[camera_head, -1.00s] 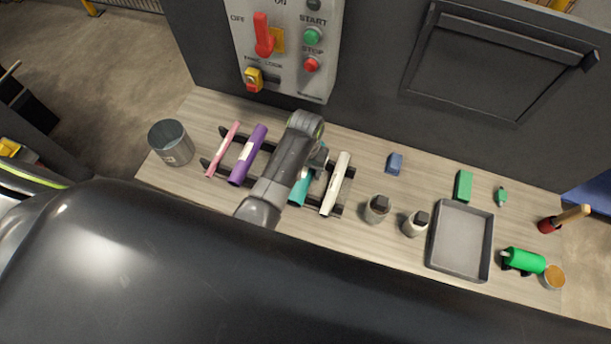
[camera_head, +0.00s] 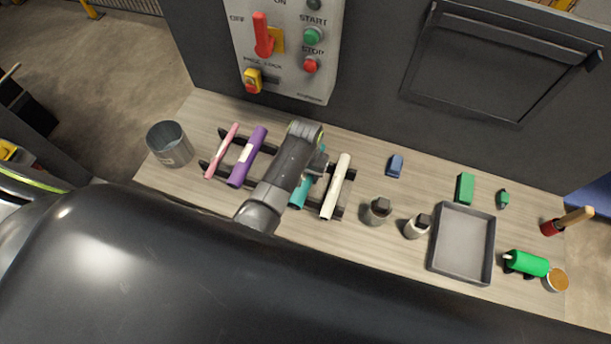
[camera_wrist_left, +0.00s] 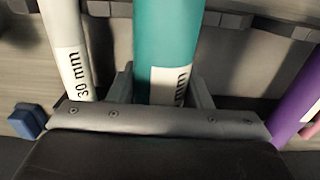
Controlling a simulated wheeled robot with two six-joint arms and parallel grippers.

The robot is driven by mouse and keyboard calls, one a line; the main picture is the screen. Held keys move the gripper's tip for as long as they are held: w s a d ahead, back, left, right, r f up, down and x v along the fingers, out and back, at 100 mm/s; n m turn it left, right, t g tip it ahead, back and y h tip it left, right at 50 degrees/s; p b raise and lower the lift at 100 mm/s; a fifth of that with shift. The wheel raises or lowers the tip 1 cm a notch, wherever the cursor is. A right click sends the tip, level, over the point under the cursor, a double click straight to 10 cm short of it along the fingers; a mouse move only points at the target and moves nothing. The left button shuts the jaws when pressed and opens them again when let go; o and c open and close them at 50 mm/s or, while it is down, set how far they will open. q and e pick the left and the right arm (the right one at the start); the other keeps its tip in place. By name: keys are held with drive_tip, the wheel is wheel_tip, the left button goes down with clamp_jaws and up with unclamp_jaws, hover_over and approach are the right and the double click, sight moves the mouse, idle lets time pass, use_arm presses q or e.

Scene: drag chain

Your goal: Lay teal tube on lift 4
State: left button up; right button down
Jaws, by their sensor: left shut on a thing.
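The teal tube (camera_head: 298,198) lies between the purple tube (camera_head: 247,157) and the white tube (camera_head: 336,187) at the dark rack (camera_head: 266,148), partly hidden by my left arm. My left gripper (camera_head: 317,164) is over it. In the left wrist view the teal tube (camera_wrist_left: 167,40) stands between the two fingers, which are shut on it; its label ends in "mm". The white tube (camera_wrist_left: 66,45) there reads "30 mm". I cannot tell whether the teal tube touches the rack. No lift number is readable. My right gripper is not in view.
A pink tube (camera_head: 221,151) lies at the rack's left end, beside a metal cup (camera_head: 170,146). A machine panel (camera_head: 285,50) rises behind the bench.

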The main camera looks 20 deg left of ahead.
use_arm(q)
drive_tip(key=shift+r+p, duration=1.1)
drive_tip(key=shift+p, duration=0.15)
drive_tip(key=shift+r, duration=1.95)
